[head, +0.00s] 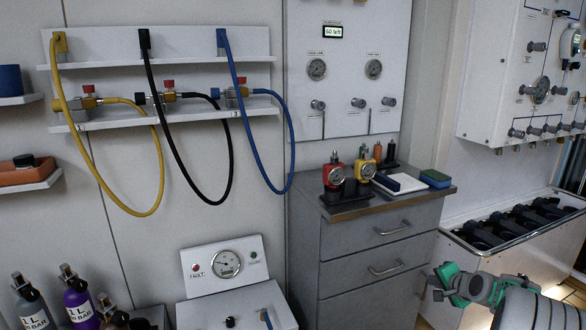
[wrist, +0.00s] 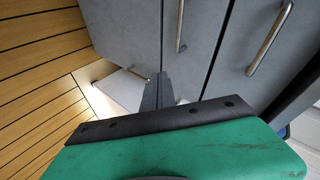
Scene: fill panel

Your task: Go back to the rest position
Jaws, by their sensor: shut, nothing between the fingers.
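My gripper (head: 438,283) is at the lower right of the head view, in front of the grey drawer cabinet (head: 372,255) and beside the white bin. Its green part and grey wrist show, with my arm running off to the lower right. In the wrist view my gripper (wrist: 152,78) points toward the cabinet front and its drawer handles. The dark fingers are together with nothing between them.
The cabinet top (head: 345,212) holds red and yellow gauge devices and a white tray. A white bin (head: 465,247) with black slots stands at the right. Yellow, black and blue hoses hang at the left wall. Wooden floor (wrist: 40,65) shows in the wrist view.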

